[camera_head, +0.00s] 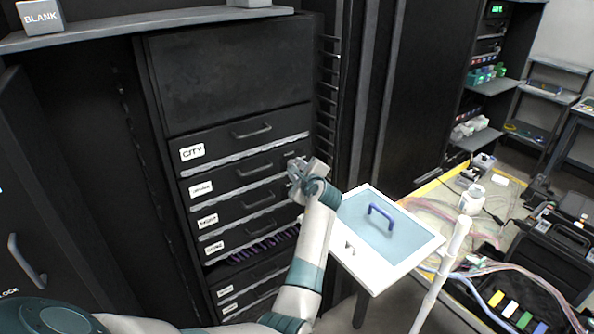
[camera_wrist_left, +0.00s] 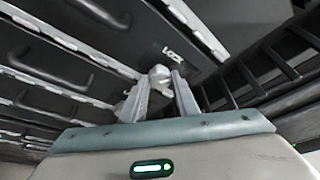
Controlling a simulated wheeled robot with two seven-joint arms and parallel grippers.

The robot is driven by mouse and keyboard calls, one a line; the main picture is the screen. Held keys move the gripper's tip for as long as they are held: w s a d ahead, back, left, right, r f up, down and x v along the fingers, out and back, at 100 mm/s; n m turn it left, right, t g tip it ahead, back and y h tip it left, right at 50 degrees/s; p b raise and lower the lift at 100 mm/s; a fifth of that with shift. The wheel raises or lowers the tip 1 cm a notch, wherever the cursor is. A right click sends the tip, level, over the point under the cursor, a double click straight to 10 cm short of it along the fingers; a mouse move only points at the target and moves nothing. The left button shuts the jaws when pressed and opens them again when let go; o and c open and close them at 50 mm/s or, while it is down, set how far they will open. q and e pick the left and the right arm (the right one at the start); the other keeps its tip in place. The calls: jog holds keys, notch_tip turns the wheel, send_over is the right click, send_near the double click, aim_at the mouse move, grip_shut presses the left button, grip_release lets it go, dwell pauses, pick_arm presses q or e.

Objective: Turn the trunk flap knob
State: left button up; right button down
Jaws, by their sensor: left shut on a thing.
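My left gripper (camera_head: 303,174) is at the right edge of the black drawer cabinet, in front of the labelled flaps. In the left wrist view its two grey fingers (camera_wrist_left: 160,98) are closed around a small light-grey knob (camera_wrist_left: 158,73). The knob sits on a dark flap, just below a white "LOCK" label (camera_wrist_left: 172,52). The fingers partly cover the knob, so its turn angle cannot be told. In the head view the gripper hides the knob. The label of the flap beside the gripper (camera_head: 201,188) is too small to read surely. My right gripper is not in view.
Flaps with handles, one labelled "CITY" (camera_head: 192,152), line the cabinet. Purple items (camera_head: 265,245) show in a lower gap. A white-framed board with a blue handle (camera_head: 381,214) stands close to the right of my left arm. Cables and an open case (camera_head: 548,262) lie further right.

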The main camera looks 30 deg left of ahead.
pick_arm(q)
jog(key=shift+s+f+n+t+y+b, duration=0.15)
jog(key=shift+n+t+b, duration=0.35)
jog(key=shift+n+b, duration=0.5)
jog(key=shift+w+f+n+t+y+b, duration=0.15)
jog(key=shift+n+t+b, duration=0.35)
jog(key=shift+n+b, duration=0.5)
jog(key=shift+s+r, duration=0.1)
jog(key=o, duration=1.1)
jog(key=shift+c, duration=0.2)
